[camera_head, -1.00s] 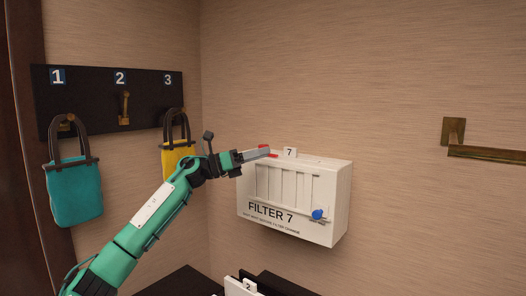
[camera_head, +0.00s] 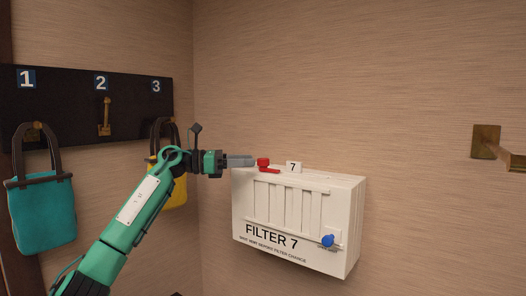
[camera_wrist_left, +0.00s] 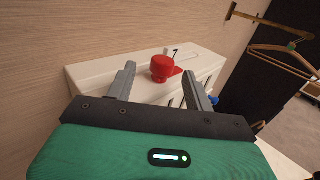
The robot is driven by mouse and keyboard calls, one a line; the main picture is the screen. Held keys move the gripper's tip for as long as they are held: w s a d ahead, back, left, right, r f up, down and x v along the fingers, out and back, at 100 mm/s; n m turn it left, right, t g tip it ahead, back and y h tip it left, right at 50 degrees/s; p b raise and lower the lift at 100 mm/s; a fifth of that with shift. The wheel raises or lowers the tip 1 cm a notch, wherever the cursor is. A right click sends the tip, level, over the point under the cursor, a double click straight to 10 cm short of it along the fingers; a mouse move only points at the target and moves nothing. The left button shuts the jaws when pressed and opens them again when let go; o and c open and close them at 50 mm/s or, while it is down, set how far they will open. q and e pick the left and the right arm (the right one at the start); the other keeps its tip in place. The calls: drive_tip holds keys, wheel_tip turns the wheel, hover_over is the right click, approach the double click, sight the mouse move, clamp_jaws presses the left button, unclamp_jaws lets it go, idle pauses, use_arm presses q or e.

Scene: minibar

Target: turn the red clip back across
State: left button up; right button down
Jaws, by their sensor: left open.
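The red clip (camera_head: 264,165) sits on the top of the white filter box (camera_head: 347,205), near its left end. It has a round knob and a flat arm that points right along the box top in the head view. My left gripper (camera_head: 252,161) is just left of the knob. In the left wrist view the red clip (camera_wrist_left: 162,69) lies ahead between the two grey fingers of the open left gripper (camera_wrist_left: 160,85). The fingers do not visibly touch it. My right gripper is not in view.
A blue knob (camera_head: 328,240) is on the box's lower right front. A small "7" tag (camera_head: 293,167) stands on the box top beside the clip. Teal (camera_head: 42,213) and yellow (camera_head: 179,192) bags hang at left; hook 2 is empty. A brass rail (camera_head: 487,142) is at right.

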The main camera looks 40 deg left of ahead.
sight(263, 159)
use_arm(q)
drive_tip(key=x, duration=0.1)
drive_tip(key=p+x, duration=0.2)
drive_tip(key=x, duration=0.1)
drive_tip(key=shift+s+d+r, duration=0.1)
drive_tip(key=shift+d+r, duration=0.2)
drive_tip(key=shift+r, duration=0.05)
drive_tip(key=shift+w+d+f, duration=0.2)
drive_tip(key=shift+w+d, duration=0.1)
drive_tip(key=shift+w, duration=0.3)
drive_tip(key=shift+w+p, duration=0.1)
drive_tip(key=shift+p, duration=0.2)
drive_tip(key=shift+d, duration=0.15)
drive_tip(key=c, duration=1)
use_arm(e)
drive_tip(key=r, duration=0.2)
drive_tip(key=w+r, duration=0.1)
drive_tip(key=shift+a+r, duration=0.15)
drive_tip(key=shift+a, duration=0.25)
